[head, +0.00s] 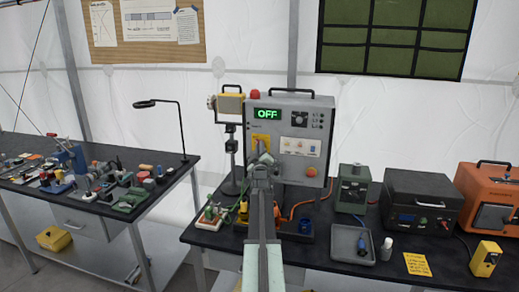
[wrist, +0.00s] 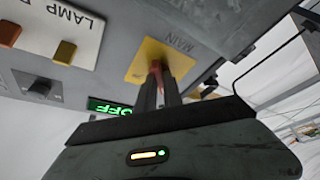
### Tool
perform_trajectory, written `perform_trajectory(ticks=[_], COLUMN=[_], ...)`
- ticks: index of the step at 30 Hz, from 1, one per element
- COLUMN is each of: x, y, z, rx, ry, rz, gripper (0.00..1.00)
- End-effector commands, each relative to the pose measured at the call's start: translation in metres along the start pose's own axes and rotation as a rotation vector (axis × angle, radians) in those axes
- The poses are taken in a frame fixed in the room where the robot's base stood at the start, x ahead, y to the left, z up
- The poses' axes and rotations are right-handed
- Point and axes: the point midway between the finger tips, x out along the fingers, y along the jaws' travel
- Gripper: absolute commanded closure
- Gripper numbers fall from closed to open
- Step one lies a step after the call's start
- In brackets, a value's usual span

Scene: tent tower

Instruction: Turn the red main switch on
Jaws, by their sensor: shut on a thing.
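The red main switch (wrist: 156,67) sits on a yellow plate marked MAIN (wrist: 178,56) on the grey panel box (head: 285,104). My gripper (wrist: 158,88) is shut on the switch's red lever, and only a little red shows at its fingertips. In the head view my gripper (head: 262,160) reaches up to the yellow plate (head: 261,140) and hides the lever. The green display (head: 266,113) on the box reads OFF, and it also shows, rotated, in the wrist view (wrist: 108,106).
The box stands on a black table with a green device (head: 352,190), a black case (head: 420,203) and an orange case (head: 490,195) to its right. A desk lamp (head: 183,120) stands on the cluttered left table. A red round button (head: 311,171) is low on the box.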

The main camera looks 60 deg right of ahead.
Motion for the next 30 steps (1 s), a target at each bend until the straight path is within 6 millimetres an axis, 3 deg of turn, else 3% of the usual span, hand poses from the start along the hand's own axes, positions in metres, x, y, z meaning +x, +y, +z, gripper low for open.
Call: perform_trajectory(ticks=[8,30], x=[0.0003,0.0031], y=[-0.0040,-0.0086], z=[-0.0004,-0.0067], rx=[0.156,0.803], ry=[0.002,0.000], rz=[0.065,0.330], gripper=[1.00,1.00])
